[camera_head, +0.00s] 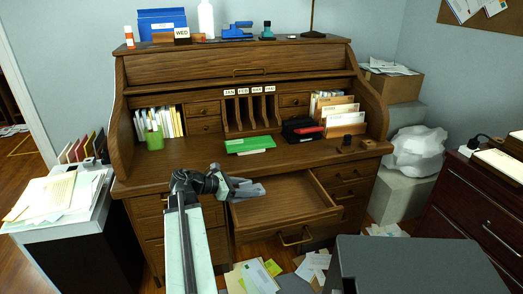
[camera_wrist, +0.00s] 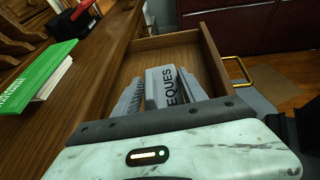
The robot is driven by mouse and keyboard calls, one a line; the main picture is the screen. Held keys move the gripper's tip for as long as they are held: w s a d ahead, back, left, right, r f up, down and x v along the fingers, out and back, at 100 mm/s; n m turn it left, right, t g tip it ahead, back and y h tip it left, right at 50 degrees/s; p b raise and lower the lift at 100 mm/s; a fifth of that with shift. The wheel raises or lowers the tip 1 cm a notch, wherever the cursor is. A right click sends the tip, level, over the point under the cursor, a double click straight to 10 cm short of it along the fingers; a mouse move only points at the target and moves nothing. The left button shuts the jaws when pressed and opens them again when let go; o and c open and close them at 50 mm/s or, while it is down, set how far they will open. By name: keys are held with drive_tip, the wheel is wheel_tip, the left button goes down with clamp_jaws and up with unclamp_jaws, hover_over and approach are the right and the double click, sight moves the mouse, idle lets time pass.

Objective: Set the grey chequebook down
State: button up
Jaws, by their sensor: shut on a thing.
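The grey chequebook (camera_wrist: 168,90), with the letters "EQUES" showing, is held between the fingers of my gripper (camera_wrist: 162,88) in the wrist view. In the head view my gripper (camera_head: 250,189) is over the left part of an open desk drawer (camera_head: 290,200). I cannot clearly tell the chequebook from the fingers there. The drawer floor looks bare, and it also shows beyond the fingers in the wrist view (camera_wrist: 172,50). I cannot tell whether the chequebook touches the drawer.
A green book (camera_head: 252,145) lies on the desktop above the drawer. A black case with a red item (camera_head: 302,130) sits to its right. A dark grey box top (camera_head: 425,265) stands at the front right. Papers (camera_head: 252,276) litter the floor below.

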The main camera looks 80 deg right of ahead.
drive_tip(key=w+d+r+n+t+h+p, duration=0.2)
drive_tip(key=w+r+n+t+h+p, duration=0.15)
drive_tip(key=w, duration=0.35)
drive_tip(key=w+d+r+n+t+h+p, duration=0.1)
drive_tip(key=w+r+n+t+h+p, duration=0.1)
drive_tip(key=w+r+n+t, duration=0.3)
drive_tip(key=m+g+b, duration=0.1)
drive_tip(key=g+b, duration=0.1)
hover_over(206, 161)
wheel_tip(206, 161, down, 4)
drive_tip(key=shift+s+r+h, duration=0.1)
drive_tip(key=shift+r+h, duration=0.05)
drive_tip(key=shift+h, duration=0.1)
wheel_tip(206, 161, down, 4)
drive_tip(key=b, duration=0.4)
drive_tip(key=shift+a, duration=0.1)
drive_tip(key=shift+r, duration=0.25)
drive_tip(key=shift+f, duration=0.2)
drive_tip(key=o, duration=1.4)
drive_tip(key=shift+r, duration=0.1)
